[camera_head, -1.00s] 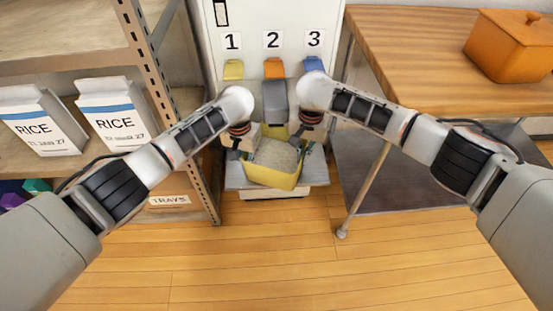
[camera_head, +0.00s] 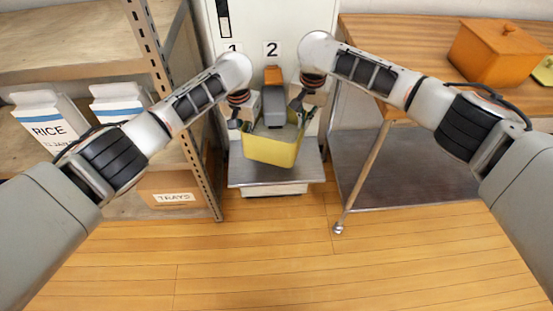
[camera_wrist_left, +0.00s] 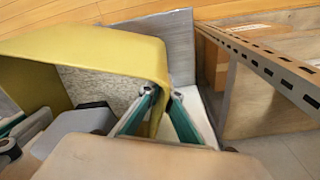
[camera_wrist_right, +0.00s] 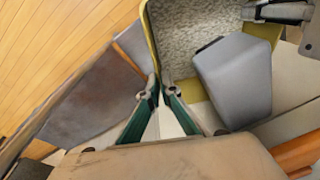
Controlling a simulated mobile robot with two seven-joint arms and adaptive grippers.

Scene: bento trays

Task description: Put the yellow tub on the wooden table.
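The yellow tub (camera_head: 272,152) is in front of the dispenser, above a grey metal shelf (camera_head: 300,176). Speckled pale contents show inside it in the left wrist view (camera_wrist_left: 110,88) and the right wrist view (camera_wrist_right: 200,25). My left gripper (camera_head: 236,120) has its fingers on both sides of the tub's left wall; the right gripper (camera_head: 298,106) pinches the right wall likewise. In the wrist views the fingertips close on the rim, left (camera_wrist_left: 160,92) and right (camera_wrist_right: 160,90). The wooden table (camera_head: 400,32) is at the right, its top higher than the tub.
A grey chute (camera_head: 274,108) under the orange flap marked 2 hangs over the tub. An orange lidded box (camera_head: 492,52) stands on the table's right. A shelf rack post (camera_head: 190,150) is close at the left, with rice bags (camera_head: 48,122).

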